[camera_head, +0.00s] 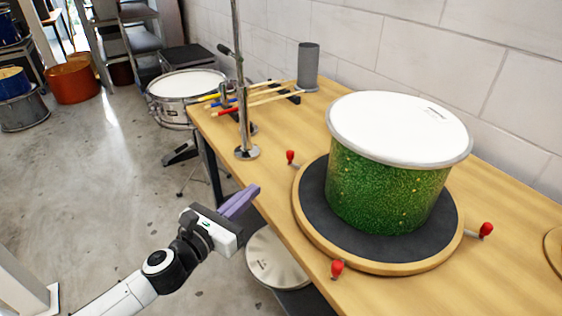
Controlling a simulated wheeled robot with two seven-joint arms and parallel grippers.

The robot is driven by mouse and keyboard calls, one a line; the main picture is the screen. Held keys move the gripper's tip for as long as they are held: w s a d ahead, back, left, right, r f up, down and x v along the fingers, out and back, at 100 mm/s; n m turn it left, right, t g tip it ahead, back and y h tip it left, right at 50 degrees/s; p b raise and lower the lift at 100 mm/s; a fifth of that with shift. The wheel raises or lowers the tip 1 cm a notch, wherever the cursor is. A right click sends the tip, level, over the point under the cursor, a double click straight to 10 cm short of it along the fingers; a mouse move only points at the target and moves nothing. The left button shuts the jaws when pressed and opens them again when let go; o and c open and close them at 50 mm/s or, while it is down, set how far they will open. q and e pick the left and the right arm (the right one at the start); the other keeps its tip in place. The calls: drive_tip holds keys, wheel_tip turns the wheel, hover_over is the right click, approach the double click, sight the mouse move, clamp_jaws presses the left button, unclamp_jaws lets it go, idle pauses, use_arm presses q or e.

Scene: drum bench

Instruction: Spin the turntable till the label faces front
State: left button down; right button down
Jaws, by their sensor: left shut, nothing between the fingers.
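The turntable (307,219) is a round disc with a wooden rim and a dark top, lying on the bench. Red knobs stick out from its rim: one at the back left (290,157), one at the front (337,268), one at the right (486,230). A green sparkly drum (385,190) with a white head stands upright on it. No label shows on the visible side of the shell; a small dark mark is on the head. My left gripper (250,192) is shut and empty, left of the turntable, apart from it, by the bench's edge. My right gripper is out of view.
A chrome stand (246,110) rises from the bench (270,140) left of the turntable. Drumsticks (262,100) and a grey cylinder (308,66) are at the far end. A snare drum (172,100) stands beyond the bench. A round pale drum (272,258) sits below the edge.

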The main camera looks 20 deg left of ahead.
use_arm(q)
approach(288, 158)
drive_tip(key=w, duration=0.5)
drive_tip(key=shift+d+f, duration=0.2)
drive_tip(key=shift+d, duration=0.2)
drive_tip(key=shift+w+d+b, duration=0.1)
drive_tip(key=shift+w+b, duration=0.2)
drive_tip(key=shift+w, duration=0.35)
drive_tip(key=shift+w, duration=0.15)
